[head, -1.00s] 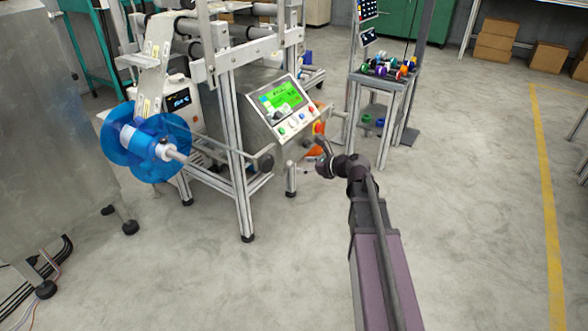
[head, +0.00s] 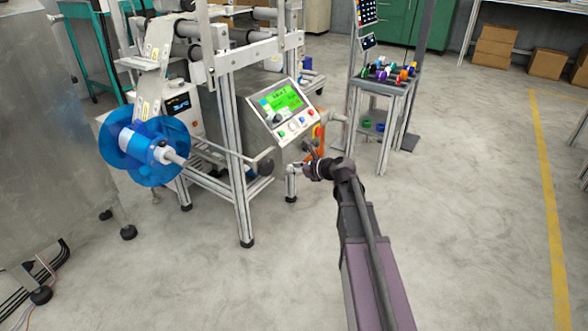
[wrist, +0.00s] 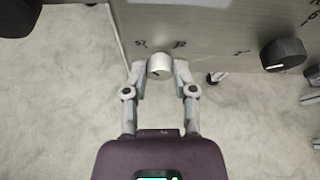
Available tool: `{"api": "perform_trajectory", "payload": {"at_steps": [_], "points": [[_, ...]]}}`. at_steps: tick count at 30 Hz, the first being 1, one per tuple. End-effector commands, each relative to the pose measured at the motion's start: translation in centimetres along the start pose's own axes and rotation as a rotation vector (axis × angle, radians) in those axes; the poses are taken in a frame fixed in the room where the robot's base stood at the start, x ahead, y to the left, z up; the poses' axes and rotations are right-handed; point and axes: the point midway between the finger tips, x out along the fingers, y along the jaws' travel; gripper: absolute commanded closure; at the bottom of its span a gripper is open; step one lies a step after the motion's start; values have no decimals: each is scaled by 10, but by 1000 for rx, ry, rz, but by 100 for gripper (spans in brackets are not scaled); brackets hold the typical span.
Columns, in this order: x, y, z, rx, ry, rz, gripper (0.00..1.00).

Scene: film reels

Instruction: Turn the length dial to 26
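In the wrist view a small silver dial (wrist: 159,66) sits on the lower edge of a metal panel, with dark markings near it that are too small to read. My gripper (wrist: 160,72) has its two fingers on either side of this dial, fingertips very close to it. Whether they touch it is not clear. In the head view my gripper (head: 307,168) is just below the tilted control box, whose green screen (head: 283,100) is lit but unreadable. The dial cannot be made out there.
A black knob (wrist: 284,54) with a white pointer line sits to the right on the same panel. Coloured buttons (head: 296,127) line the control box. A blue reel (head: 145,150) is on the machine's left. A small rack (head: 384,85) with coloured spools stands behind. The floor at right is clear.

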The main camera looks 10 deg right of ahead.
Motion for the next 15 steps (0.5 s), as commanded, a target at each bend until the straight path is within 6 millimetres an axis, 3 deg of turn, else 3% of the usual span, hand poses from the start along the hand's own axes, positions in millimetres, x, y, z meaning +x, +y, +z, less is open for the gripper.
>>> {"api": "perform_trajectory", "payload": {"at_steps": [15], "points": [[1,3,0,-101,-1,-40,100]]}}
